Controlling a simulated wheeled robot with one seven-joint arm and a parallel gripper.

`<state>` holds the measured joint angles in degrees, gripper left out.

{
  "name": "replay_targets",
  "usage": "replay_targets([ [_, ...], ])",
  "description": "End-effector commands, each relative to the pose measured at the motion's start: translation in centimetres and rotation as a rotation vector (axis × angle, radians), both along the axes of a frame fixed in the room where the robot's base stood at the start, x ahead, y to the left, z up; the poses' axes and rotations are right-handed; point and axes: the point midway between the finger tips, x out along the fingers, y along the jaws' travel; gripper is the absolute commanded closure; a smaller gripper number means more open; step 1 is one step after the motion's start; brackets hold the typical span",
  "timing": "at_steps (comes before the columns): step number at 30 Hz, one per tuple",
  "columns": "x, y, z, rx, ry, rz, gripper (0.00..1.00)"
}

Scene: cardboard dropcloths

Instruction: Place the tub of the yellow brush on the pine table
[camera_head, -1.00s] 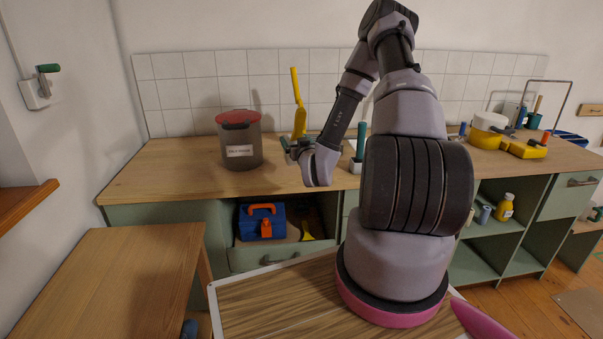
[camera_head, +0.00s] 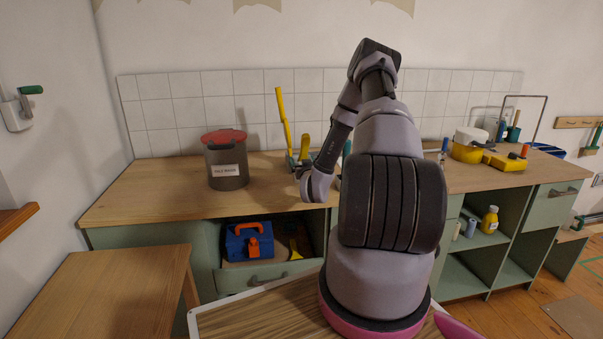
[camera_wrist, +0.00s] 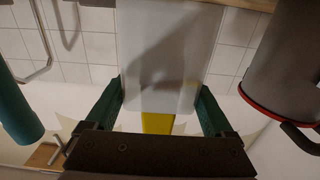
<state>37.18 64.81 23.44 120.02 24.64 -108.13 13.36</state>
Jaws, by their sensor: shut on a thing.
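My gripper (camera_head: 300,168) is over the back counter and looks small in the head view. In the wrist view its green fingers (camera_wrist: 160,108) are shut on a pale, whitish tub (camera_wrist: 165,60). A yellow strip, apparently the yellow brush (camera_wrist: 157,123), shows at the tub's end between the fingers. In the head view a yellow piece (camera_head: 304,146) rises just behind my gripper; the tub is mostly hidden there. A plain wooden table (camera_head: 110,290) at lower left looks like the pine table; its visible top is bare.
A grey canister with a red lid (camera_head: 227,170) stands left of my gripper on the counter (camera_head: 140,190). A tall yellow handle (camera_head: 283,115) is close by. A teal handle (camera_head: 346,150) stands just right. A striped wooden top (camera_head: 265,310) is in front. A blue toolbox (camera_head: 248,242) sits below the counter.

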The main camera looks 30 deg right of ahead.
Motion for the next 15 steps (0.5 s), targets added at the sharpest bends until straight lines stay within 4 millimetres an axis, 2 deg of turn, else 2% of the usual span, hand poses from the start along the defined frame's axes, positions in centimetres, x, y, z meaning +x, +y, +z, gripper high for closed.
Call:
replay_targets([
  [7, 0.0, 0.0, -3.5, 0.000, 0.001, 0.000, 0.87],
  [15, 0.0, 0.0, -3.8, 0.000, -0.001, 0.001, 0.87],
])
